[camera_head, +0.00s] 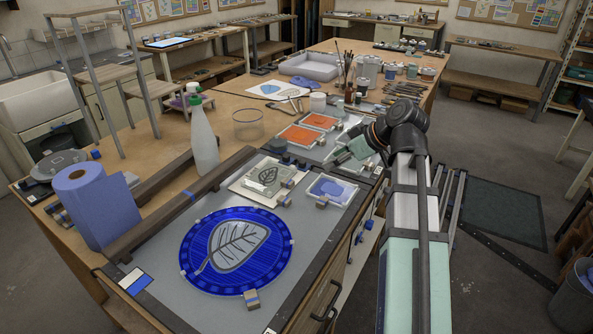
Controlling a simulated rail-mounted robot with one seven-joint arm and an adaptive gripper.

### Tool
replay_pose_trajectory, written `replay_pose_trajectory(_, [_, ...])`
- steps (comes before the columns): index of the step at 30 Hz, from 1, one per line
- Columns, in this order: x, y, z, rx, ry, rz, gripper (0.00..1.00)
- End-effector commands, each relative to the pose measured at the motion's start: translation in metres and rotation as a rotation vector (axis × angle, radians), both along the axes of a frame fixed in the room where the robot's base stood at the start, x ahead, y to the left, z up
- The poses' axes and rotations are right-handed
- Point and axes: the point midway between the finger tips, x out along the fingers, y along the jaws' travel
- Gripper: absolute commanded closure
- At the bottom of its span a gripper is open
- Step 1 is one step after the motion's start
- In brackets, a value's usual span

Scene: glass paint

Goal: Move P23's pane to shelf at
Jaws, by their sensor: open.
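No label reading P23 is legible, so I cannot tell which pane is meant. Two orange panes (299,135) lie on the work table (210,115), one behind the other. A green pane (357,148) lies beside them, partly hidden by my arm.
A white bottle (204,140) and a blue paper roll (97,205) stand at the left. A glass bowl (248,124), jars and brushes (345,65) stand further back. A shelving rack (578,65) is at the far right. The floor on the right is mostly free.

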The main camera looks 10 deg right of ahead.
Motion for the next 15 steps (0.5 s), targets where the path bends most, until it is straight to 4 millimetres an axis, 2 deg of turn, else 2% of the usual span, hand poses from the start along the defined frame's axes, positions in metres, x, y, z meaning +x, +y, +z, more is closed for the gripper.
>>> replay_pose_trajectory(15, [0.046, 0.046, -0.061, -0.001, 0.001, 0.003, 0.44])
